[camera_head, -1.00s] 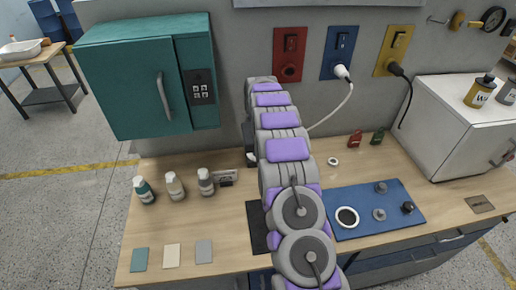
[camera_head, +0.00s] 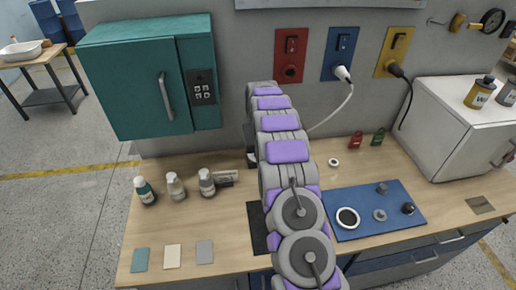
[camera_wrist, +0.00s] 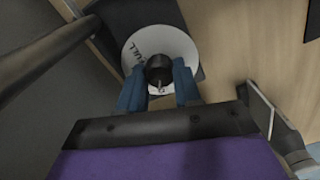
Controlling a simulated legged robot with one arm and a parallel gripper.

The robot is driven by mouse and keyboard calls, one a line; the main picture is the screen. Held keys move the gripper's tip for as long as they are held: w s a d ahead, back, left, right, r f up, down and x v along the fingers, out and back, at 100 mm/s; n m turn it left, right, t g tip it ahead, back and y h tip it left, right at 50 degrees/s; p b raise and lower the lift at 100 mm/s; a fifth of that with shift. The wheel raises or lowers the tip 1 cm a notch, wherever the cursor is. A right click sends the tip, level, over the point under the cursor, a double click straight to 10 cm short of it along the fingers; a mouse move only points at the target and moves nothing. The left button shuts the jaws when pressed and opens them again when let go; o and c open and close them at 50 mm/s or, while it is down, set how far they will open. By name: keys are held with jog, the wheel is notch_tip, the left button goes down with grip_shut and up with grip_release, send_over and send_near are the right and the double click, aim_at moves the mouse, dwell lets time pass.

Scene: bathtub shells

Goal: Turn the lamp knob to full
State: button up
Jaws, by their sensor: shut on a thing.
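In the wrist view, the black lamp knob (camera_wrist: 159,70) stands on a round white dial (camera_wrist: 140,46) with dark lettering that seems to read "FULL" at its left. My gripper (camera_wrist: 159,84) has its blue fingers on either side of the knob and is shut on it. A small light mark shows on the knob's near side. In the head view, my arm hides the gripper, the knob and the dial. A dark pole (camera_wrist: 45,45), perhaps the lamp's, crosses the wrist view's upper left.
A black mat (camera_head: 257,228) lies beside my arm. Several bottles (camera_head: 175,187) stand to the left. A blue board (camera_head: 370,222) with round parts lies to the right. A teal cabinet (camera_head: 130,85) and a white box (camera_head: 455,115) flank the wooden bench. The front left holds three flat cards.

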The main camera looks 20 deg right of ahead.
jog(key=shift+w+a+r+m+p, duration=0.1)
jog(key=shift+w+r+m+p, duration=0.05)
jog(key=shift+m+p, duration=0.25)
jog(key=shift+r+m+p, duration=0.1)
jog(key=shift+m+p, duration=0.35)
jog(key=shift+m, duration=0.15)
jog(key=m+p, duration=0.2)
jog(key=m, duration=0.1)
jog(key=shift+w+m, duration=0.1)
jog(key=shift+m, duration=0.2)
jog(key=m+p, duration=0.2)
jog(key=m, duration=0.4)
jog(key=shift+w+p, duration=0.1)
jog(key=shift+p, duration=0.2)
jog(key=m+p, duration=0.1)
jog(key=m, duration=0.2)
jog(key=m+p, duration=0.1)
jog(key=m, duration=0.2)
jog(key=shift+d+m, duration=0.2)
jog(key=shift+m, duration=0.1)
jog(key=m+p, duration=0.2)
jog(key=m, duration=0.3)
jog(key=shift+m, duration=0.3)
